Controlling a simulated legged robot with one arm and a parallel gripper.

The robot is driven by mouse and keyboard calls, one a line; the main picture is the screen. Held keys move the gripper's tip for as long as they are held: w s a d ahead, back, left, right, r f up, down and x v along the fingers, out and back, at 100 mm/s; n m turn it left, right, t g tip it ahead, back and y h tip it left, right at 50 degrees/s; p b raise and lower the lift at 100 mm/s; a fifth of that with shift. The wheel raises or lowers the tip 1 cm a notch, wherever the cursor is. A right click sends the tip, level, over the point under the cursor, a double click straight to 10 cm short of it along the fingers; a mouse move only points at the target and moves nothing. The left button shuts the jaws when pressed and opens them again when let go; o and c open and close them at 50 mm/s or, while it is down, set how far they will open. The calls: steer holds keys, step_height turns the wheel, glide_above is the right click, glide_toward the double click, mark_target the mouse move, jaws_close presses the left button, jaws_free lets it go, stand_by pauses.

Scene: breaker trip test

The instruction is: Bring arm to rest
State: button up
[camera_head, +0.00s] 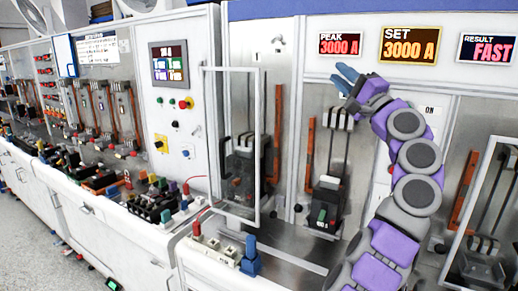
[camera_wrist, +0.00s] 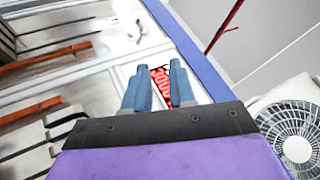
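My gripper (camera_head: 345,77) is raised in front of the test bench, at the right of the middle in the head view. Its blue fingers point up and left, just below the red PEAK display (camera_head: 340,44). In the wrist view my gripper (camera_wrist: 160,85) has its two blue fingers apart, with nothing between them; the red display (camera_wrist: 161,82) shows behind the gap. My purple and grey arm reaches up from the bottom right of the head view. The displays read PEAK 3000 A, SET 3000 A (camera_head: 410,45) and RESULT FAST (camera_head: 487,49).
A black breaker (camera_head: 325,207) stands in the bay left of my arm. A clear framed door (camera_head: 231,140) stands left of that bay. A blue clamp (camera_head: 250,256) sits on the bench front. Another framed door (camera_head: 480,215) is at the right. A white fan (camera_wrist: 293,130) shows in the wrist view.

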steer(key=w+d+f+m+g, duration=0.1)
steer(key=w+d+f+m, duration=0.15)
steer(key=w, duration=0.25)
steer(key=a+f+n+g+y, duration=0.2)
steer(key=a+f+n+g, duration=0.15)
steer(key=a+g, duration=0.45)
steer(key=s+a+f+n+g+h, duration=0.2)
steer(key=s+a+f+n+g, duration=0.2)
steer(key=s+a+f, duration=0.6)
steer(key=s+a+f+n+g+h, duration=0.25)
steer(key=s+a+f, duration=0.25)
steer(key=s+a, duration=0.5)
steer(key=s+d+f+n+g+h, duration=0.1)
steer(key=s+d+f+g+h, duration=0.1)
steer(key=s+d+f, duration=0.4)
steer(key=s+d+f+n+g+h, duration=0.1)
steer(key=s+d+f+g+h, duration=0.1)
steer(key=s+d+f+h, duration=0.2)
steer(key=s+d+f+n+g+h, duration=0.1)
steer(key=s+d+f+h, duration=0.3)
steer(key=s+d+f, duration=0.6)
steer(key=s+f+g, duration=0.1)
steer(key=s+f, duration=0.6)
steer(key=s, duration=0.7)
steer(key=shift+d+f, duration=0.15)
steer(key=shift+f, duration=0.05)
